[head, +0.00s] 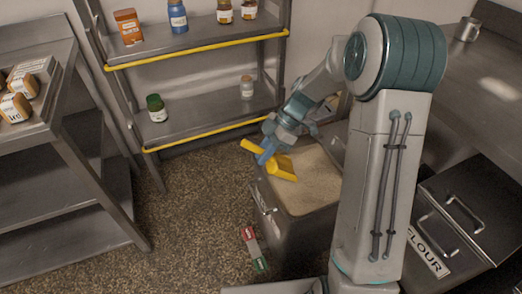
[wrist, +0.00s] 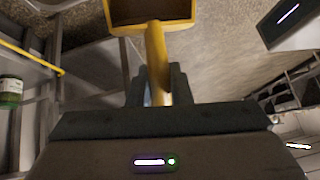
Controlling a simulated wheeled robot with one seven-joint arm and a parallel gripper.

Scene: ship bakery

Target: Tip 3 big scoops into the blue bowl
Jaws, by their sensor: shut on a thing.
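My gripper (head: 267,153) is shut on the handle of a yellow scoop (head: 282,169), near the left side of an open bin (head: 290,224) filled with a pale, flour-like powder (head: 312,183). In the wrist view my gripper's fingers (wrist: 157,82) close around the yellow handle, and the scoop (wrist: 155,27) points away at the top. Its inside looks brownish and shaded; I cannot tell whether it holds anything. I see no blue bowl in either view.
A lidded bin labelled FLOUR (head: 428,253) stands at right, below a steel counter (head: 486,122) with a metal mug (head: 467,29). A shelf rack (head: 205,118) with jars stands behind. A red, white and green packet (head: 254,248) lies on the floor. A steel table (head: 45,118) with packages stands left.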

